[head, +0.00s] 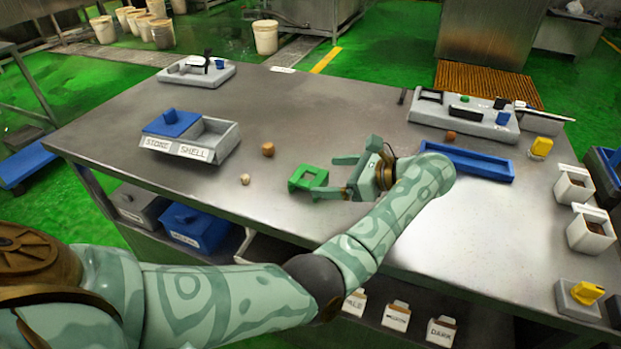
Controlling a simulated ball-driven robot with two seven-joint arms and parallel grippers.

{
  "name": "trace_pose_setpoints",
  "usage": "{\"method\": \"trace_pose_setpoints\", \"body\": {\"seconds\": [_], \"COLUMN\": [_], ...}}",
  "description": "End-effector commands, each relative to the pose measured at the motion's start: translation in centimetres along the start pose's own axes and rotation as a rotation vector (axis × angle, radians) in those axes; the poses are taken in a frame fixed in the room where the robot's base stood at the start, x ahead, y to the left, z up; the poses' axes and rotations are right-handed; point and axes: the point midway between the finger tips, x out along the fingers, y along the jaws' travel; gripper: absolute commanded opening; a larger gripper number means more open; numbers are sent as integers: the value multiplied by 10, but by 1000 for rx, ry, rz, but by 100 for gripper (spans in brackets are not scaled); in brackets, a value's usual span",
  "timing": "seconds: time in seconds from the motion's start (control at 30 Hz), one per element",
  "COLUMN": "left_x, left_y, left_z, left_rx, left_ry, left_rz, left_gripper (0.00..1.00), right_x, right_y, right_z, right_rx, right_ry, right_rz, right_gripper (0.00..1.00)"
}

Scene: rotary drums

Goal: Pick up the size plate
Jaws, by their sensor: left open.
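A small green block-like piece with a square opening (308,179) sits on the steel table near its middle. I take it for the size plate, but no label on it can be read. My left gripper (326,177) is open just to the right of this piece, with its two fingers pointing left toward it. One fingertip is beyond the piece's right edge and the other is near its front right corner. I cannot tell whether they touch it. My right gripper is not in view.
A box labelled STONE and SHELL (218,146) with a blue lid stands at left. Brown (268,149) and pale (245,179) lumps lie nearby. A blue tray (467,162) is at right, behind my forearm. White containers (590,233) line the right edge. The table's back middle is clear.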

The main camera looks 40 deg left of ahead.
Motion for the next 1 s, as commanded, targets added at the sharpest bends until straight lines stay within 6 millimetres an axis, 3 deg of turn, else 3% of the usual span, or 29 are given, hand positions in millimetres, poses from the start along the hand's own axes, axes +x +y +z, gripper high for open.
{"method": "trace_pose_setpoints", "body": {"seconds": [0.1, 0.33, 0.6, 0.87, 1.0], "left_x": [22, 41, 82, 84, 84], "left_y": [0, 0, -1, -1, -1], "left_z": [-1, -1, -1, -1, 0], "left_rx": [0, 1, 1, 2, 2], "left_ry": [-3, -2, -2, 1, 1], "left_rz": [1, 0, 0, -1, -1], "left_gripper": [89, 89, 89, 89, 53], "right_x": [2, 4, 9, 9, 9], "right_y": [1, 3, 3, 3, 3], "right_z": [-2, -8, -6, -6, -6], "right_rx": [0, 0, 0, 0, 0], "right_ry": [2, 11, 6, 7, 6], "right_rz": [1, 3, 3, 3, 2], "right_gripper": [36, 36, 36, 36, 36]}}
